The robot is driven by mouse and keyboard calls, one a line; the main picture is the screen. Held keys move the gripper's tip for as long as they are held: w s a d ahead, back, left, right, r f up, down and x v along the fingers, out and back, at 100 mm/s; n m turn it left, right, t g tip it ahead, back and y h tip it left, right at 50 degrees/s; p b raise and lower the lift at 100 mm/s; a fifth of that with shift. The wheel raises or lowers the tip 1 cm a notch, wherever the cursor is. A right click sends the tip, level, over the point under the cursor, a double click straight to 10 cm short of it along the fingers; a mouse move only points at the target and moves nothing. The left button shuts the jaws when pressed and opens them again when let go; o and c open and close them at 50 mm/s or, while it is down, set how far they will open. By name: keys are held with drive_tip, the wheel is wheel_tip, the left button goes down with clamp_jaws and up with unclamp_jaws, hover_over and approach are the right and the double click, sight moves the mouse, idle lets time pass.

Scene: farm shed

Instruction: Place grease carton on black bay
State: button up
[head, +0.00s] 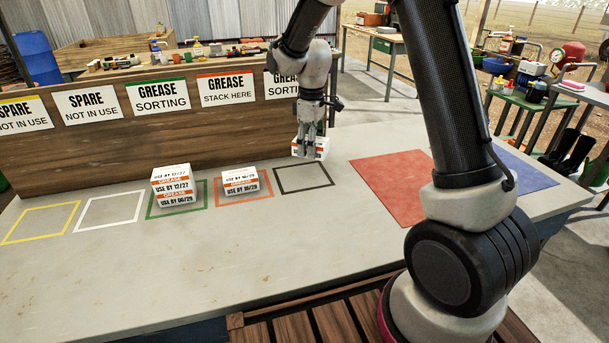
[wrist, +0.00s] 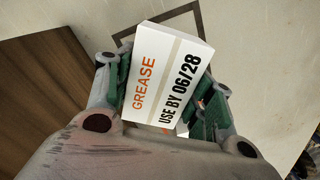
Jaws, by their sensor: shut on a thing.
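My gripper (head: 310,137) is shut on a white grease carton (head: 313,150) with an orange stripe. In the wrist view the held carton (wrist: 168,75) sits between the green-padded fingers, and its face reads GREASE, USE BY 06/28. The black bay (head: 304,193) is an empty dark square outline on the bench. In the head view the carton shows at and just past its far edge; its height above the bench is hard to judge. Part of the dark outline (wrist: 216,18) shows beyond the carton in the wrist view.
Two stacked cartons (head: 172,184) stand in the green bay (head: 150,212). One carton (head: 240,182) is in the orange bay (head: 262,203). White (head: 78,222) and yellow (head: 40,238) bays are empty. A signed wooden board (head: 130,150) runs behind. A red mat (head: 390,185) lies right.

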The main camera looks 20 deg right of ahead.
sight(302, 176)
drive_tip(key=r+n, duration=0.1)
drive_tip(key=n, duration=0.1)
drive_tip(key=a+r+n, duration=0.1)
drive_tip(key=n, duration=0.1)
drive_tip(key=a+n, duration=0.1)
drive_tip(key=n, duration=0.1)
drive_tip(key=shift+s+a+r, duration=0.15)
drive_tip(key=shift+s+r, duration=0.1)
drive_tip(key=shift+r, duration=0.15)
drive_tip(key=shift+s+a+f+n, duration=0.1)
drive_tip(key=shift+a+n, duration=0.05)
drive_tip(key=shift+n, duration=0.45)
wheel_tip(302, 176, down, 10)
drive_tip(key=shift+r, duration=0.25)
drive_tip(key=shift+f, duration=0.1)
drive_tip(key=o, duration=1.1)
